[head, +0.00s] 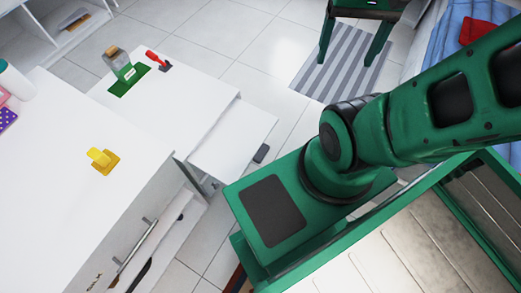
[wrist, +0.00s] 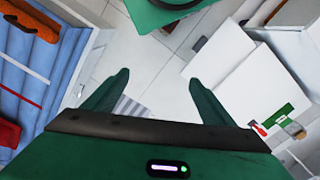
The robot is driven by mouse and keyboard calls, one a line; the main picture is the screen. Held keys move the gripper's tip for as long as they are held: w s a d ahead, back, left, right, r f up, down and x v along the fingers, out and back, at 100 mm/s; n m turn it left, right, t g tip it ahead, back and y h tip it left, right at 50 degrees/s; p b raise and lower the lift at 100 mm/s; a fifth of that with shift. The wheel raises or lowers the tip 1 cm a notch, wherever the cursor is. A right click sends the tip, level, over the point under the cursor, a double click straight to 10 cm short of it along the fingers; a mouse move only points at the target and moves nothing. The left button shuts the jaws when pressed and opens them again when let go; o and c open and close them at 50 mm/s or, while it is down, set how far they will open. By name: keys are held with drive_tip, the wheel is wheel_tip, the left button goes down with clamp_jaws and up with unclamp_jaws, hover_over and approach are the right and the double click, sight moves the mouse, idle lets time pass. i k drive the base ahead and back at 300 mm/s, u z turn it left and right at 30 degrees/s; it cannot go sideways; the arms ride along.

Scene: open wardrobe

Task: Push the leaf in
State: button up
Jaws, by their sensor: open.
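A flat white panel (head: 235,135), which I take to be the leaf, sticks out from under the white top (head: 190,90) in the head view. A small dark piece (head: 261,153) sits at its outer end.
A green stand (head: 128,80) and a red item (head: 156,60) are on the white top. A yellow item (head: 102,159) is on the nearer white surface. A striped rug (head: 342,62) and green-legged furniture (head: 365,10) stand beyond. Tiled floor (head: 265,75) is clear beside the panel.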

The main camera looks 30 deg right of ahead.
sight(238, 138)
drive_tip(key=z, duration=1)
drive_tip(key=k, duration=1.8)
drive_tip(key=u, duration=1.25)
drive_tip(key=i, duration=1)
